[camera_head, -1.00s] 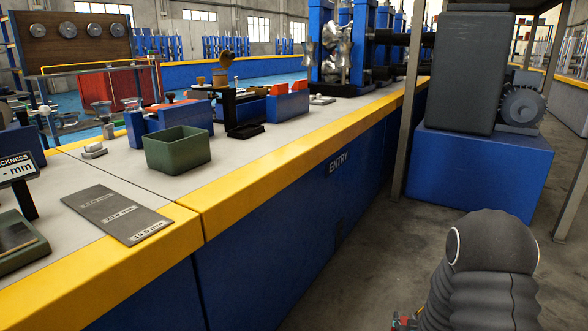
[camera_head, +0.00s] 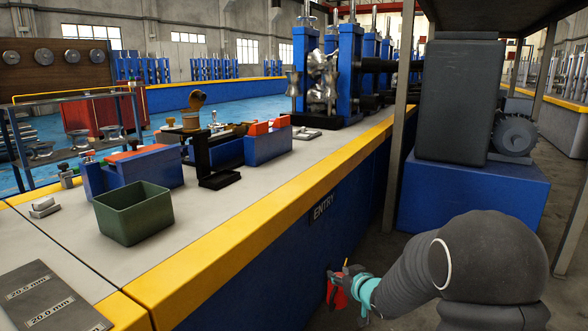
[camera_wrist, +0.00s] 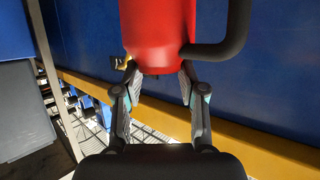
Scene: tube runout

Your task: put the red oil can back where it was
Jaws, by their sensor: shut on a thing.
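The red oil can (camera_head: 338,291) is held in my gripper (camera_head: 352,275), low beside the blue front of the bench and left of my arm. In the wrist view the red can (camera_wrist: 158,35) fills the top middle, with a dark curved handle on its right. My gripper's two fingers (camera_wrist: 158,72) close on the can from both sides at its lower end. The top of the can is cut off in the wrist view.
The bench with its yellow edge (camera_head: 215,265) runs along the left. A green bin (camera_head: 133,213), blue fixtures (camera_head: 130,172) and a dark stand (camera_head: 212,150) are on it. A blue plinth (camera_head: 470,195) with a grey machine stands at the right.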

